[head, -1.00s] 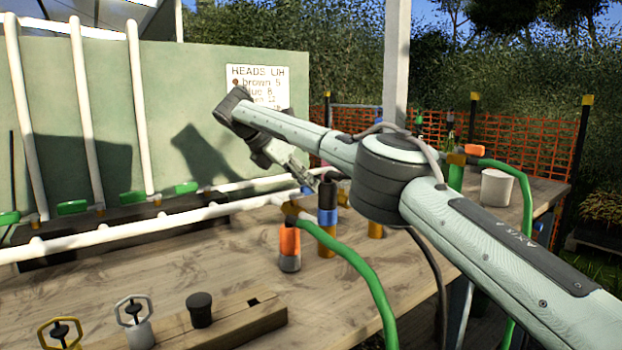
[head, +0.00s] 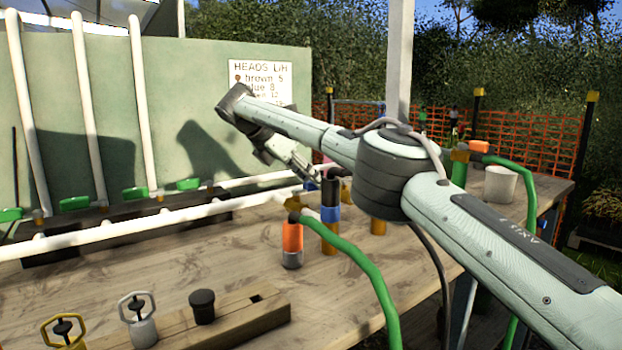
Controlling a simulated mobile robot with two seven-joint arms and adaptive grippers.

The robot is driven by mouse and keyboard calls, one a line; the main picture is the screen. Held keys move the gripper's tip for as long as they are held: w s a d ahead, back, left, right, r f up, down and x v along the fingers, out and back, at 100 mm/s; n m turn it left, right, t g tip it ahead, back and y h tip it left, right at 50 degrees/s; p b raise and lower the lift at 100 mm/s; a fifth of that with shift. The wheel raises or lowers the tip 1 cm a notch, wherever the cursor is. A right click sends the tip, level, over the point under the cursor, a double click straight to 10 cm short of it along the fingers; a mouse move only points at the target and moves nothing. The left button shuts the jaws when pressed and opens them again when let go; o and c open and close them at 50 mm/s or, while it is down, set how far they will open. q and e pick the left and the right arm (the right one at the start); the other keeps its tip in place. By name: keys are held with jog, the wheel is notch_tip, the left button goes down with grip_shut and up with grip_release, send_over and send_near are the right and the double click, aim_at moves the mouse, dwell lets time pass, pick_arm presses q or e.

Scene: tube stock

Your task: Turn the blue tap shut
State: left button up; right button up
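A small patch of blue (head: 310,186) shows just below the fingertips of my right gripper (head: 306,174) in the head view. It may be the blue tap's handle, but it is mostly hidden, so I cannot tell how the tap is turned. My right gripper points down and to the right beside it, above the far part of the bench, near the white pipe's end. Its fingers are small and partly merged with the things behind, so I cannot tell open from shut, or touching from apart. My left gripper is out of view.
Green tap levers (head: 75,203) line the white pipes (head: 120,226) at left. A black, blue and brown tube (head: 330,215) and an orange-topped one (head: 292,243) stand before the gripper, beside a green hose (head: 372,272). A white cup (head: 501,184) stands right.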

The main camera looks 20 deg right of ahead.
jog(key=v, duration=0.7)
jog(key=shift+a+r, duration=0.15)
jog(key=shift+a, duration=0.05)
jog(key=shift+s, duration=0.15)
